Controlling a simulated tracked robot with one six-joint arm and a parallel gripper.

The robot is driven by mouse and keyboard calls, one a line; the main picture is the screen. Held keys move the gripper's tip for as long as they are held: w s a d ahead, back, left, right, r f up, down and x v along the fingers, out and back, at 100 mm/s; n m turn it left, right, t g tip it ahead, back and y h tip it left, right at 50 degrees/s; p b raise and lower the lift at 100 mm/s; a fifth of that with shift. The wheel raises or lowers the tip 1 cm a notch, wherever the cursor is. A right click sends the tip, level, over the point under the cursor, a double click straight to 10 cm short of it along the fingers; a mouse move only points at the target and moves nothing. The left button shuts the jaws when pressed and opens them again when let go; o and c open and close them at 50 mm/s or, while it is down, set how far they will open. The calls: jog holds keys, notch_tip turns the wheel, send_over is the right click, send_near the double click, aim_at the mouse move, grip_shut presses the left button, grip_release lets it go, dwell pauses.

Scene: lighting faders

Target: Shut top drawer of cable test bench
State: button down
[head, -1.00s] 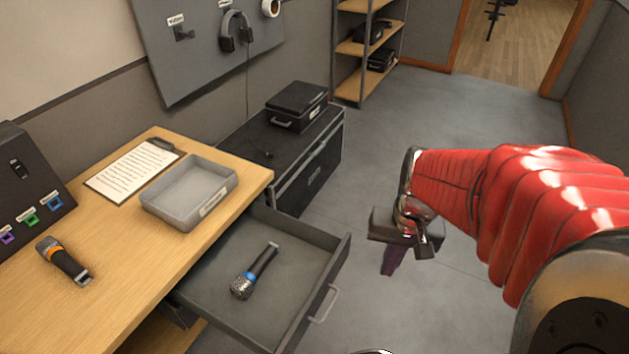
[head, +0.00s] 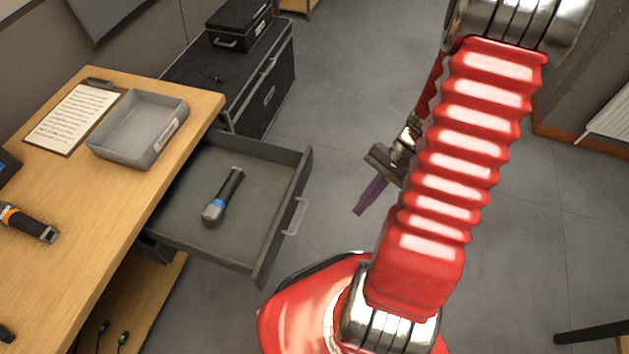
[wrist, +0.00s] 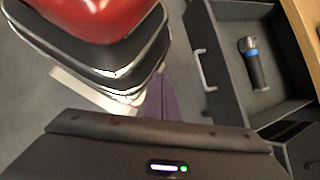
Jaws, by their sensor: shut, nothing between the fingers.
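The grey top drawer (head: 265,262) of the wooden bench stands pulled out in the head view. Its pale bar handle (head: 294,216) is on the front panel. A microphone (head: 222,196) with a blue band lies in the drawer. My gripper (head: 369,197), with purple fingers, is shut and empty, to the right of the drawer front and apart from it. In the wrist view the drawer front (wrist: 222,75) and handle (wrist: 204,70) are to the right of my purple fingers (wrist: 160,100), with the microphone (wrist: 252,62) behind them.
The bench top (head: 150,205) holds a grey tray (head: 108,153), a clipboard (head: 72,118) and an orange-banded microphone (head: 28,222). A black case (head: 255,85) stands behind the drawer. Floor to the right of my arm is largely clear.

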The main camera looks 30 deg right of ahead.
aim_at(304, 179)
notch_tip(304, 179, down, 13)
jog(key=w+m+t+y, duration=0.2)
jog(key=m+t+y, duration=0.4)
jog(key=m+t, duration=0.5)
jog(key=w+d+r+m+t+h, duration=0.1)
jog(key=w+d+m+t, duration=0.2)
jog(key=w+d, duration=0.2)
jog(key=shift+w+d, duration=0.15)
jog(key=shift+w, duration=0.1)
jog(key=shift+r, duration=0.1)
jog(key=x, duration=1.4)
jog(key=shift+d+r, duration=0.1)
jog(key=shift+w, duration=0.1)
jog(key=shift+w, duration=0.1)
